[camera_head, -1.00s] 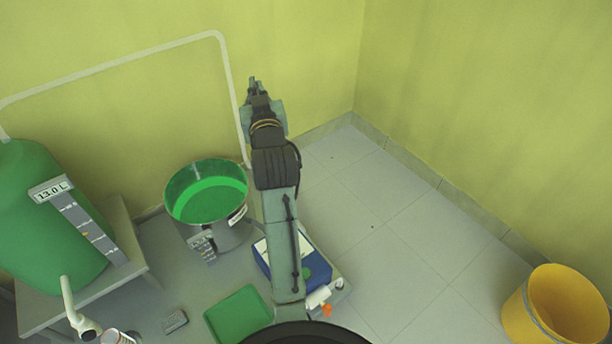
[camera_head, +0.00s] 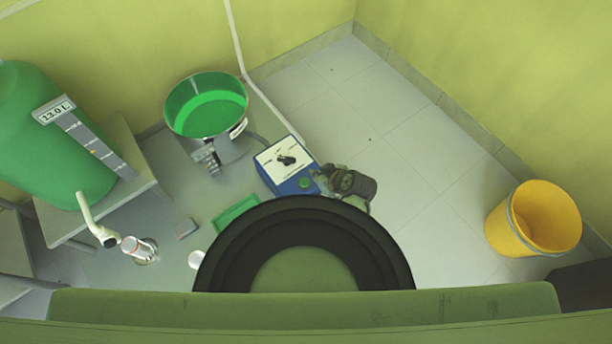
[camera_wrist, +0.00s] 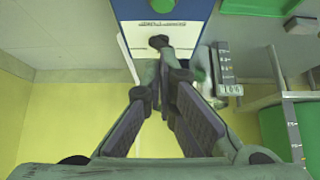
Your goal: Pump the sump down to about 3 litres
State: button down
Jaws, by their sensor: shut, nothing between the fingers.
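The sump (camera_head: 230,148) is a round grey vessel with green liquid inside, left of the blue pump box (camera_head: 290,186). The box has a white panel with a black knob (camera_head: 286,160) and a green button (camera_head: 305,183). My gripper (camera_head: 321,175) is at the box's right side, shut and empty. In the wrist view its closed fingertips (camera_wrist: 163,62) point toward the knob (camera_wrist: 158,41); I cannot tell whether they touch. The green tank (camera_head: 45,140) shows 13.0 L on its label (camera_head: 54,109).
A white pipe (camera_head: 234,35) runs along the wall behind the sump. A yellow bucket (camera_head: 535,218) stands at right. The tiled floor between is clear.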

jog(key=shift+w, duration=0.1)
send_over(306, 182)
jog(key=f, duration=0.7)
jog(key=shift+w+a+f, duration=0.15)
jog(key=shift+w+f, duration=0.05)
jog(key=shift+f, duration=0.1)
notch_tip(306, 182, down, 3)
jog(key=shift+s+f+p, duration=0.1)
jog(key=shift+f+p, duration=0.05)
jog(key=shift+p, duration=0.15)
jog(key=shift+f, duration=0.4)
